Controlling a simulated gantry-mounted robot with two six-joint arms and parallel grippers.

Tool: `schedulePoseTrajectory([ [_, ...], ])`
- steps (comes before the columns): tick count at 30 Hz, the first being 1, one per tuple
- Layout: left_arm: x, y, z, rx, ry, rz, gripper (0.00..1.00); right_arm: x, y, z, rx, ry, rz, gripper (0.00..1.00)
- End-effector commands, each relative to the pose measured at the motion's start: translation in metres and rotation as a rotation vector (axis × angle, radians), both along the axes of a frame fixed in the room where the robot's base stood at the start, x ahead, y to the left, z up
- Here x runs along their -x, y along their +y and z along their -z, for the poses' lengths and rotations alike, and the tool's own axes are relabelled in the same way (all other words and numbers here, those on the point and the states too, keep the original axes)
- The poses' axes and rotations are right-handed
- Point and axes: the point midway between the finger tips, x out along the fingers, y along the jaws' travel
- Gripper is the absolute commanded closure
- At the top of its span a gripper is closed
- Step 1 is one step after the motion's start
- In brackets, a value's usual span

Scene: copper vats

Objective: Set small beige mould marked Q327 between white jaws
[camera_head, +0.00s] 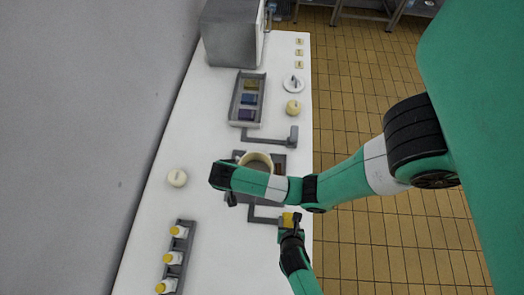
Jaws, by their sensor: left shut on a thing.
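My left gripper (291,222), on the arm from the bottom edge, is shut on a small yellow thing at the end of a grey bar (263,219); its marking is not readable. My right gripper (231,199) points down left of a beige round vessel (258,158); its fingers are mostly hidden. A small round beige piece (293,109) stands near the right table edge, and another pale one (177,178) stands at the left. No Q327 mark is readable. A white disc (293,84) with an upright part lies above the first piece; whether it is the white jaws I cannot tell.
A grey tray (237,101) holds coloured blocks. A steel box (230,35) stands at the far end of the white table (215,250). A grey rack (187,245) holds yellow-capped bottles. Another grey bar (268,140) lies mid-table. The table's lower middle is clear.

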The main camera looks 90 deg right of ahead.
Motion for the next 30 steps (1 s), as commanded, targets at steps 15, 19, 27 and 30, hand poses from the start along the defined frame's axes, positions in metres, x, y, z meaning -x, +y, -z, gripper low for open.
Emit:
schedulePoseTrajectory([
  [15,0.000,0.000,0.001,-0.001,0.000,0.000,0.13,0.000,0.000,0.000,0.000,0.000,0.000,0.54],
  [19,0.000,0.000,0.000,0.000,0.000,0.000,0.13,0.000,0.000,0.000,0.000,0.000,0.000,0.54],
  [27,-0.001,0.020,-0.035,0.001,-0.001,-0.003,0.13,0.000,0.000,-0.021,0.000,0.000,0.000,0.54],
  [30,-0.001,0.034,-0.057,0.000,0.000,-0.004,0.13,0.000,0.000,-0.031,0.000,0.000,0.000,0.54],
])
